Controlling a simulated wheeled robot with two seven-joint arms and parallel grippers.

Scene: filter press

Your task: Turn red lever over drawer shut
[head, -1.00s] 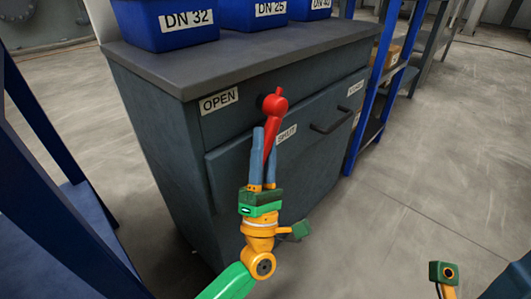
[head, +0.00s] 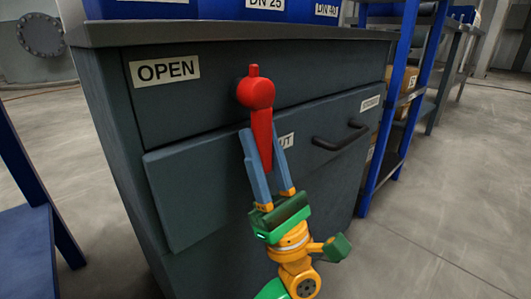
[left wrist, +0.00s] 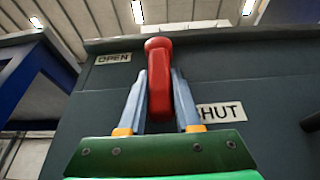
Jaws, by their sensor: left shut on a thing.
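The red lever (head: 255,95) is mounted on the dark grey cabinet above the drawer front (head: 195,195). Its arm points down, its lower end slightly right in the head view. My left gripper (head: 259,131) has its two blue fingers on either side of the lever's arm, shut on it from below. The left wrist view shows the lever (left wrist: 159,85) between the fingers. The OPEN label (head: 165,71) is left of the lever. The SHUT label (head: 286,140) is to its lower right, partly hidden by lever and gripper. My right gripper is out of view.
A black drawer handle (head: 340,136) sticks out right of the lever. Blue bins (head: 200,9) stand on the cabinet top. A blue shelf rack (head: 400,110) stands right of the cabinet, and a blue frame (head: 25,240) at the left. Open floor lies at right.

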